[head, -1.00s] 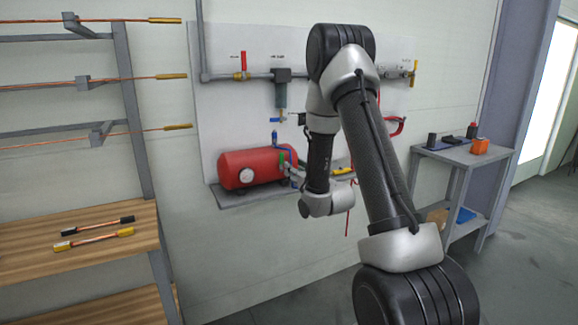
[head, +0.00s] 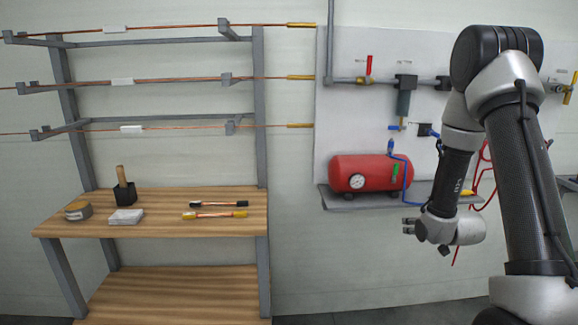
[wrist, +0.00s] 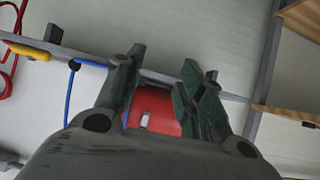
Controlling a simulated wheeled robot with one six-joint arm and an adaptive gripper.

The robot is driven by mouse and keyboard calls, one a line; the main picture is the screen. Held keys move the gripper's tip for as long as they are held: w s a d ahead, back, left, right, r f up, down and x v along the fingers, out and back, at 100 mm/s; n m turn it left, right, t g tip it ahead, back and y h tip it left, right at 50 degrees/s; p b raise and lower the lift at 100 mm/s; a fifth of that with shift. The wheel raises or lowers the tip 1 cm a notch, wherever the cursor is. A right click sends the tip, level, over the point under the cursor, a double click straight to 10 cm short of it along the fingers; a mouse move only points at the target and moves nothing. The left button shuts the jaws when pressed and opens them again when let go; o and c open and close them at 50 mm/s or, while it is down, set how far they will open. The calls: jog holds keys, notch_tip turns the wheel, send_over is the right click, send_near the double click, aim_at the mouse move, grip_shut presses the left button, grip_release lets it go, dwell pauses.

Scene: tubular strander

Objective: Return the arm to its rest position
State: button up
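My arm rises at the right of the head view and bends down to my gripper (head: 409,226), which points left. It hangs in free air in front of the wall panel, below and right of the red tank (head: 371,174). In the wrist view my gripper (wrist: 162,80) has its two green-padded fingers spread apart, with nothing held between them. The red tank (wrist: 152,108) shows behind the gap, apart from the fingers.
A wooden workbench (head: 75,224) at left carries two short cable pieces (head: 216,209), a black holder (head: 124,193), a tin (head: 78,210) and a white stack (head: 126,216). Copper rods (head: 170,79) lie on rack arms above. A blue hose (head: 406,176) hangs by the tank.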

jog(key=s+r+g, duration=0.3)
jog(key=s+g, duration=0.5)
jog(key=s, duration=0.8)
jog(key=s+a+r, duration=0.3)
jog(key=s+r, duration=0.6)
jog(key=r, duration=0.1)
jog(key=s+a+r, duration=0.4)
jog(key=s+r, duration=0.6)
jog(key=r, duration=0.1)
jog(key=shift+r+t, duration=0.25)
jog(key=shift+t, duration=0.05)
